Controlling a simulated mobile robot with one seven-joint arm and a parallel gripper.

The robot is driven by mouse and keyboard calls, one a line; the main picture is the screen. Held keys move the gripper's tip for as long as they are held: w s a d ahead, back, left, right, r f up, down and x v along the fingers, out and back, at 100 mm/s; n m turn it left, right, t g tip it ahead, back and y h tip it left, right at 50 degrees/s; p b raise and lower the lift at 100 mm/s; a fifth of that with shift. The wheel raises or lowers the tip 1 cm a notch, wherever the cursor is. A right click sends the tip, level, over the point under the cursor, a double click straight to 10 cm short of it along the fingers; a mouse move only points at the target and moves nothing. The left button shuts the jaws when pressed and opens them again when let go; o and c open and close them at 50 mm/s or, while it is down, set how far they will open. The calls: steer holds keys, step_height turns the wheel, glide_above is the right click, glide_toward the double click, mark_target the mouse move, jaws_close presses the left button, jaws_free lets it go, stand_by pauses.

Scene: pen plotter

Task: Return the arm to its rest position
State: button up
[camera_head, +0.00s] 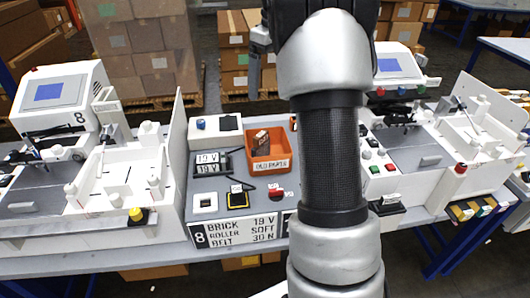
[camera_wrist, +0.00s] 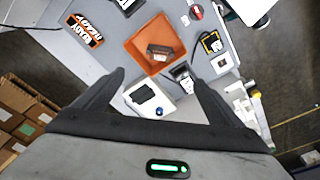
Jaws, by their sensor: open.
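My arm (camera_head: 334,150) rises through the middle of the head view and bends at a silver joint near the top edge. My gripper (camera_wrist: 153,74) shows in the wrist view with its two dark fingers spread apart and nothing between them. It is above the bench, and the orange bin (camera_wrist: 137,45) lies beyond its fingertips. In the head view most of the gripper is hidden or cut off at the top. The orange bin also stands there on the bench (camera_head: 271,164), left of my arm, with a brown block (camera_head: 262,141) in it.
A bench carries a white plotter machine (camera_head: 62,95) at left and another (camera_head: 398,66) at right. A grey panel (camera_head: 203,229) with printed labels, a yellow-and-black button (camera_head: 239,200) and a red button (camera_head: 276,195) lies between. Stacked cardboard boxes (camera_head: 140,45) stand behind.

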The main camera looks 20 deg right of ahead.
steer(key=s+a+r+m+t+p, duration=0.1)
steer(key=s+a+r+m+t, duration=0.15)
steer(key=s+a, duration=0.6)
steer(key=s+a+r+m+t, duration=0.15)
steer(key=s+a+r, duration=0.35)
steer(key=s, duration=0.7)
steer(key=s+a+f+m, duration=0.1)
steer(key=s+a+f, duration=0.3)
steer(key=s, duration=0.5)
step_height(320, 180, down, 2)
steer(key=shift+a+f+m+h+p, duration=0.1)
steer(key=shift+a+m+h+p, duration=0.05)
steer(key=shift+m+h+p, duration=0.2)
steer(key=shift+s, duration=0.1)
